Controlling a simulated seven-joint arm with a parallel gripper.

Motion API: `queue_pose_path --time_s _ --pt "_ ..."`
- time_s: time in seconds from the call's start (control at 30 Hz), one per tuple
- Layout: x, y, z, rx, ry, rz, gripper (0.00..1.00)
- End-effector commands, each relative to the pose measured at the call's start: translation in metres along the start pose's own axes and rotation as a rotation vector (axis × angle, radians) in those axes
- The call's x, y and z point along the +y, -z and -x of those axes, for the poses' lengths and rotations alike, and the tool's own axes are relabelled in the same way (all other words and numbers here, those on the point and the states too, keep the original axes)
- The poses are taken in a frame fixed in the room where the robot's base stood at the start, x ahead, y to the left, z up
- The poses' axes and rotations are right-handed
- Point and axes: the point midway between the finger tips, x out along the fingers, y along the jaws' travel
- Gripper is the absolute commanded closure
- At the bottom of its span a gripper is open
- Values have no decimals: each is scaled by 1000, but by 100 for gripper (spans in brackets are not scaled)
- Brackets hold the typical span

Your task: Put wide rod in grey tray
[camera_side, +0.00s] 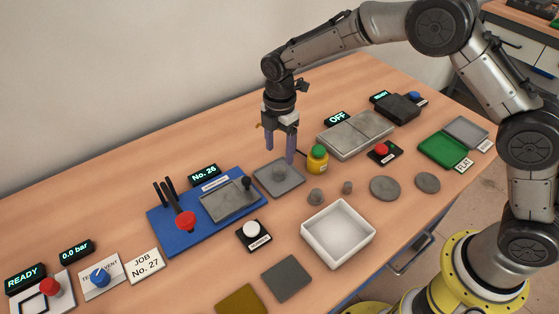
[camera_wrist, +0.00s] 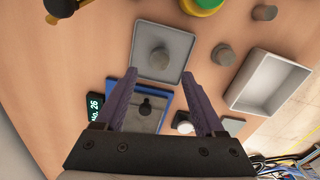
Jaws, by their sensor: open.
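The flat grey tray (camera_side: 292,187) lies near the middle of the table, to the right of the blue board. A short grey rod (camera_side: 279,173) stands upright on it; it looks like the wide rod, though widths are hard to compare. The wrist view shows the tray (camera_wrist: 143,33) with this rod (camera_wrist: 158,58) on it. My gripper (camera_side: 280,157) is above the tray, pointing down. Its purple fingers are open and empty, apart from the rod. In the wrist view the rod shows just beyond the gap between the fingertips (camera_wrist: 160,73).
Two other grey rods (camera_side: 316,197) (camera_side: 347,187) stand on the table to the right. A white box (camera_side: 338,262) is in front of them. A yellow-green button (camera_side: 317,157) stands close right of my gripper. The blue board (camera_side: 165,238) is left.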

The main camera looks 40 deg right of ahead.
Motion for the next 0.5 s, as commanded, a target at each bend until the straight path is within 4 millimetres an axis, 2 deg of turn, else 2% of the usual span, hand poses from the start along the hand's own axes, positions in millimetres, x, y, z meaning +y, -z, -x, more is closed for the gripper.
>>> queue_pose_path --time_s 0.03,0.2,0.33,0.5 --pt "1 0 12 1 -4 0 29" --pt "1 0 39 1 -4 0 29" --pt "0 0 50 0 -2 0 29" --pt "0 0 54 0 1 0 29"
